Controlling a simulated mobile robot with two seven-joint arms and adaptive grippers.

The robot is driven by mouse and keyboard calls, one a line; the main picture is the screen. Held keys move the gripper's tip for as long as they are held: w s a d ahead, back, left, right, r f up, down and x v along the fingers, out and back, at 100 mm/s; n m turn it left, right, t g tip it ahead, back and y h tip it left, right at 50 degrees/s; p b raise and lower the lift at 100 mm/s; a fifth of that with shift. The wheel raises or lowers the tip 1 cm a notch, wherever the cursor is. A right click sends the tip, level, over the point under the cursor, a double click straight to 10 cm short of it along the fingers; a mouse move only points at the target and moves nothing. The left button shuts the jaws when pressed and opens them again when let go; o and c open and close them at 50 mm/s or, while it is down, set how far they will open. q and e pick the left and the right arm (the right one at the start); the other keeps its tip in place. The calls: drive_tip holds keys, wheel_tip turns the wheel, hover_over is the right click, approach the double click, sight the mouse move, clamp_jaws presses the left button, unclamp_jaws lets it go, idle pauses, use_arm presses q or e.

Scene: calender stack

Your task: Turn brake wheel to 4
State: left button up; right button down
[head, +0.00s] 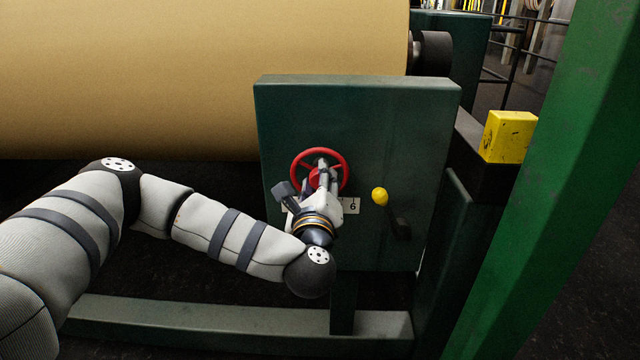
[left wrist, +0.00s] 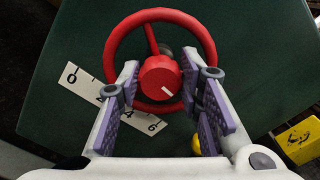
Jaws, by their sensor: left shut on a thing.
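The red brake wheel (head: 347,168) is mounted on the front of a dark green box. In the left wrist view the wheel (left wrist: 112,50) shows its round rim, a spoke and a thick hub with a short white mark. My left gripper (head: 322,172) is at the wheel, with its purple-padded fingers on both sides of the hub, shut on it. A white scale plate (left wrist: 113,105) with 0, 2, 4 and 6 lies below and left of the hub. In the head view the arm hides most of the plate (head: 351,205), leaving the 6 visible. My right gripper is out of view.
A lever with a yellow knob (head: 380,195) sticks out of the green box (head: 420,130), right of the wheel. A large tan roll (head: 200,70) is behind. A yellow block (head: 509,136) and a green post (head: 560,180) stand at the right.

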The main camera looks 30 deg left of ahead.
use_arm(q)
drive_tip(key=shift+f+n, duration=0.1)
drive_tip(key=shift+n, duration=0.2)
idle(0.4)
drive_tip(key=o, duration=1.2)
drive_tip(key=shift+c, duration=0.2)
drive_tip(key=v, duration=1.2)
drive_tip(key=shift+s, duration=0.1)
